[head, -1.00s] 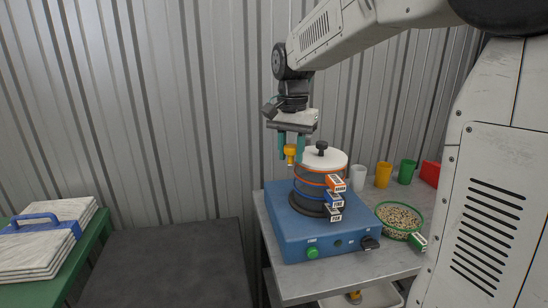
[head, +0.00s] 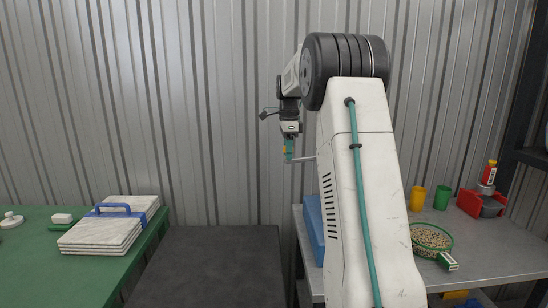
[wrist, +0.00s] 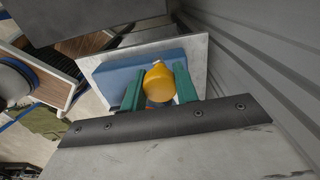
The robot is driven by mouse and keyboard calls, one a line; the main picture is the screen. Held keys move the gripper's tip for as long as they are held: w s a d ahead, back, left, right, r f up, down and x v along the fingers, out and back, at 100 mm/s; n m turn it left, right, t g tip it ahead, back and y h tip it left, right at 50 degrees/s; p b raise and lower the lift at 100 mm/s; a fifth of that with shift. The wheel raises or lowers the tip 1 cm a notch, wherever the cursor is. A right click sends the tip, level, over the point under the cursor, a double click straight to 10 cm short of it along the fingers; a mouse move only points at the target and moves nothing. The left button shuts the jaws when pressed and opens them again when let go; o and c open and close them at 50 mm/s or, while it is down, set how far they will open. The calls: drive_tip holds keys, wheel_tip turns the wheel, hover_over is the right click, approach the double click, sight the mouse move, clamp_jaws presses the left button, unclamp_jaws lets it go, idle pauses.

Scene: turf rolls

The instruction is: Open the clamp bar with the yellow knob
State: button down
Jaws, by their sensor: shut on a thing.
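The yellow knob (wrist: 158,84) is between the teal fingers of my gripper in the wrist view. In the head view my gripper (head: 289,150) points down, shut on the knob, above the left end of the blue shaker base (head: 311,224). A thin grey bar (head: 304,159) runs right from the knob and passes behind my arm. The blue base also shows below the knob in the wrist view (wrist: 120,78). The sieve stack and most of the base are hidden behind my arm in the head view.
A green table (head: 40,280) with stacked slabs (head: 100,235) stands left. A corrugated wall is close behind.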

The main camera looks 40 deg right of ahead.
drive_tip(key=shift+w+d+m, duration=0.9)
drive_tip(key=shift+w+d, duration=0.1)
drive_tip(key=shift+w, duration=0.2)
drive_tip(key=c, duration=1.1)
unclamp_jaws()
drive_tip(key=shift+o, duration=0.2)
drive_tip(key=shift+a+r, duration=0.1)
drive_tip(key=shift+r, duration=0.05)
wheel_tip(320, 180, up, 8)
drive_tip(key=shift+f, duration=0.2)
